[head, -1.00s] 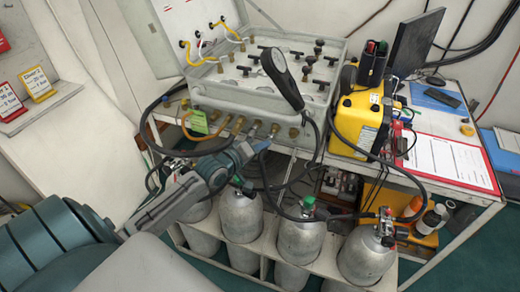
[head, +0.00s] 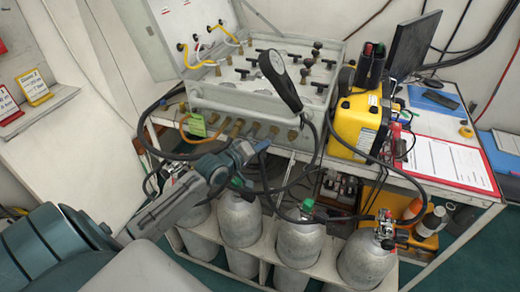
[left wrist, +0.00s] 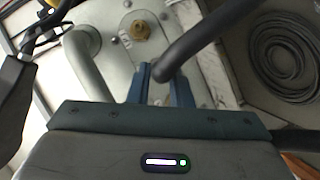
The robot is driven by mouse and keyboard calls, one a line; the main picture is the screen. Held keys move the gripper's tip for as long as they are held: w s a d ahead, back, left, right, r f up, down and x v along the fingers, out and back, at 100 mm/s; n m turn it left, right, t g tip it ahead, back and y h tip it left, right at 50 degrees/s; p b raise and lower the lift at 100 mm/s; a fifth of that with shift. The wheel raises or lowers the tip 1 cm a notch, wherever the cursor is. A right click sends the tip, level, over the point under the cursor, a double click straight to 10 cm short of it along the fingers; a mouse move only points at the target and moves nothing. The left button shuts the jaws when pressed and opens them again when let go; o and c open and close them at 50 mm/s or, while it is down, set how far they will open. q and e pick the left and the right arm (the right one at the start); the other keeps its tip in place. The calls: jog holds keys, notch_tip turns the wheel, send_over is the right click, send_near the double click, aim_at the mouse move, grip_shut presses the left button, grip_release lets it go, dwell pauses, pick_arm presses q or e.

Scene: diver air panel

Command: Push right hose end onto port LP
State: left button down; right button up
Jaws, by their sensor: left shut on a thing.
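My left gripper (head: 248,150) is shut on a black hose (head: 263,146) just in front of and below the grey air panel (head: 225,97). A row of brass ports (head: 255,129) runs along the panel's lower front edge. The held hose end looks apart from the ports. In the left wrist view the gripper's blue fingers (left wrist: 160,88) close around the dark hose (left wrist: 190,42). A brass port (left wrist: 141,31) shows beyond them, bare, to the left of the hose. I cannot read which port is LP. My right gripper is not in view.
Grey cylinders (head: 299,240) stand in a rack below the bench. A black gauge (head: 281,80) rises in front of the panel, with hoses hanging beneath it. A yellow case (head: 358,122) and a red clipboard (head: 449,160) lie to the right. A coiled hose (left wrist: 291,48) shows at upper right.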

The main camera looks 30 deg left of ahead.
pick_arm(q)
jog(key=shift+w, duration=0.15)
jog(key=shift+w+r, duration=0.1)
jog(key=shift+r, duration=0.15)
jog(key=c, duration=1.3)
grip_release()
jog(key=shift+w+a+f, duration=0.1)
jog(key=shift+o, duration=0.3)
jog(key=shift+w+f, duration=0.1)
jog(key=shift+f, duration=0.05)
jog(key=p+v, duration=0.3)
jog(key=v, duration=0.8)
jog(key=shift+p, duration=0.35)
jog(key=shift+w, duration=0.1)
